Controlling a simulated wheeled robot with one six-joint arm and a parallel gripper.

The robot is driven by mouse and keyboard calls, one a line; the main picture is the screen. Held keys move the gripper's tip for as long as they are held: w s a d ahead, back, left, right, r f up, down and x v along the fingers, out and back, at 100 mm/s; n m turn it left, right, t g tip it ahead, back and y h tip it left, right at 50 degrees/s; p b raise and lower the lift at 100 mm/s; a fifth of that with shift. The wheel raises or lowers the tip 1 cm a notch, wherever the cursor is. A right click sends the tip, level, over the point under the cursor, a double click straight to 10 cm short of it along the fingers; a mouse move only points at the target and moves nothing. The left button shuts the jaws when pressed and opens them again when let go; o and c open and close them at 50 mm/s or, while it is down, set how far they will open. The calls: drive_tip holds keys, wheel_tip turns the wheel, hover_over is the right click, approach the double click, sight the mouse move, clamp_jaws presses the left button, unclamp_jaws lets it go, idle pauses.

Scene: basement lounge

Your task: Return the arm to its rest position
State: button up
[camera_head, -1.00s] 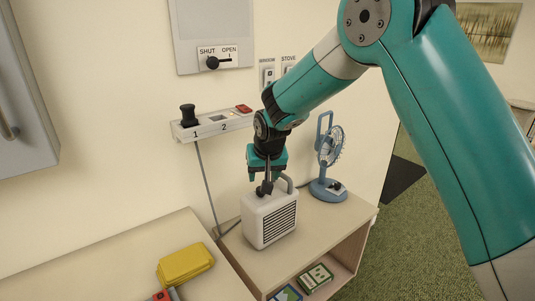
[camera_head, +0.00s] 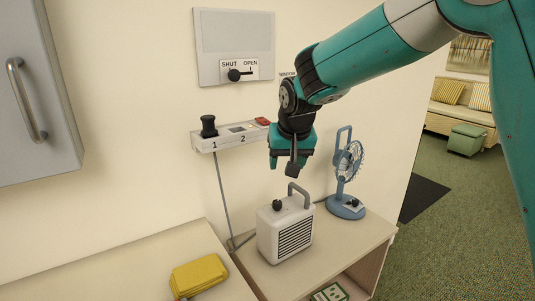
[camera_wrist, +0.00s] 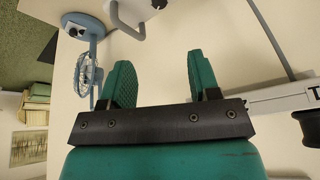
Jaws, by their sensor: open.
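My gripper (camera_head: 283,166) is open and empty, held in the air above the white heater (camera_head: 285,228) in the head view. The heater stands upright on the low cabinet, with a grey handle and a dark knob on top. My gripper is clear of the handle. In the wrist view the two teal fingers of my gripper (camera_wrist: 161,80) are spread apart with nothing between them. Part of the heater (camera_wrist: 134,14) shows beyond them at the top edge.
A blue fan (camera_head: 347,175) stands right of the heater. A wall power strip (camera_head: 228,139) with a black plug is close left of my gripper. A shut/open panel (camera_head: 236,48) is above it. Green floor (camera_head: 435,240) is open at right.

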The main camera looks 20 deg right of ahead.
drive_tip(key=s+a+n+g+y, duration=0.1)
drive_tip(key=s+n, duration=0.2)
drive_tip(key=s, duration=0.7)
drive_tip(key=s+a+n+g+y, duration=0.1)
drive_tip(key=s+a+n+g, duration=0.1)
drive_tip(key=s, duration=0.9)
drive_tip(key=s+a+r+n+g+y, duration=0.1)
drive_tip(key=s+n+y, duration=0.1)
drive_tip(key=s, duration=0.9)
drive_tip(key=shift+s+a+n+g, duration=0.25)
drive_tip(key=shift+a+n+g, duration=0.05)
drive_tip(key=shift+n, duration=0.5)
drive_tip(key=shift+r, duration=0.1)
